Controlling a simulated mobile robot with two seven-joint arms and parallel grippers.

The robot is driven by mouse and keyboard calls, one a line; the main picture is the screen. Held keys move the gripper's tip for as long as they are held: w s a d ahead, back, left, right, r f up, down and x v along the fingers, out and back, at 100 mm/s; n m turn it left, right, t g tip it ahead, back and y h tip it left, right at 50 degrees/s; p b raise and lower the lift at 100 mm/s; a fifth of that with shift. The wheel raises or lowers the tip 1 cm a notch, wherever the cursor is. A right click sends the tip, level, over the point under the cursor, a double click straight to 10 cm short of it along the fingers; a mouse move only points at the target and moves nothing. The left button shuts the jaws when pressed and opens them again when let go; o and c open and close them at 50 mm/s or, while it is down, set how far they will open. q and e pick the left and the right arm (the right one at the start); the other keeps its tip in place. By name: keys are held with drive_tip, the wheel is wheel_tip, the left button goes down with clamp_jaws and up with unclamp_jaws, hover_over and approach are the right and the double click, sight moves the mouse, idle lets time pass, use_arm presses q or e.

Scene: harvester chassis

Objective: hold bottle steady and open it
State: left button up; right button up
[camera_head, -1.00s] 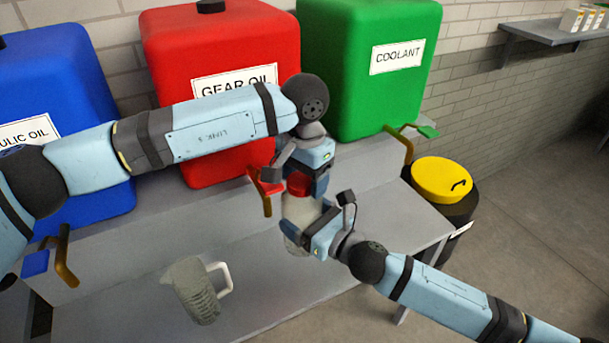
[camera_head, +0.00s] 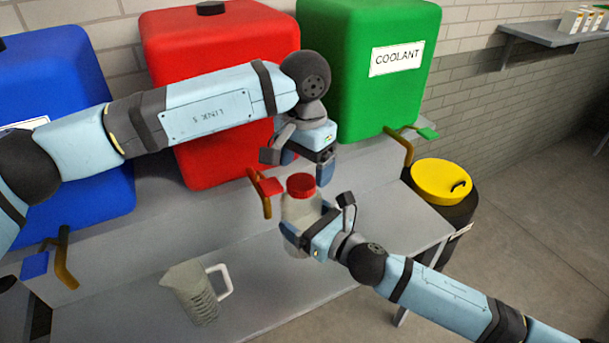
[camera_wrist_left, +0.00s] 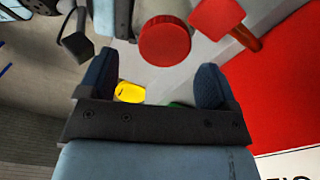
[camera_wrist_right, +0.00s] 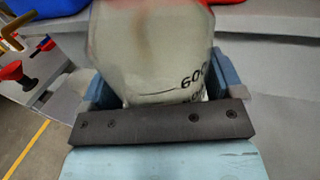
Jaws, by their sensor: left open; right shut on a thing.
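The bottle (camera_head: 299,209) is pale and translucent, with a red cap (camera_head: 300,186) on top. It stands roughly upright above the bench. My right gripper (camera_head: 310,233) is shut around the bottle's body. The right wrist view shows the bottle (camera_wrist_right: 155,65) between the fingers, with printed volume marks. My left gripper (camera_head: 298,160) is open and empty, above the cap and apart from it. In the left wrist view the cap (camera_wrist_left: 165,41) lies beyond the open fingers, and the cap hides most of the bottle.
A clear measuring jug (camera_head: 195,292) stands on the bench (camera_head: 110,315) to the left. Red (camera_head: 225,60) and green (camera_head: 365,95) tanks stand behind, with a blue tank (camera_head: 70,90) at left. A tap with a red handle (camera_head: 268,187) is close left of the bottle. A yellow-lidded drum (camera_head: 442,180) stands at right.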

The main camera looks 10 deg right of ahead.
sight(301, 182)
use_arm(q)
drive_tip(key=shift+r, duration=0.4)
drive_tip(key=shift+c, duration=0.4)
drive_tip(key=n, duration=0.3)
drive_tip(key=r+n, duration=0.1)
drive_tip(key=n, duration=0.2)
drive_tip(key=shift+n, duration=0.3)
drive_tip(key=n, duration=0.4)
drive_tip(key=shift+a+r, duration=0.1)
drive_tip(key=shift+r, duration=0.25)
drive_tip(key=n, duration=0.3)
drive_tip(key=r+n, duration=0.1)
drive_tip(key=n, duration=0.2)
drive_tip(key=shift+a+n, duration=0.1)
drive_tip(key=shift+n, duration=0.2)
drive_tip(key=n, duration=0.5)
drive_tip(key=shift+r, duration=0.35)
drive_tip(key=shift+f, duration=0.45)
drive_tip(key=shift+a+f, duration=0.1)
drive_tip(key=shift+f, duration=3.4)
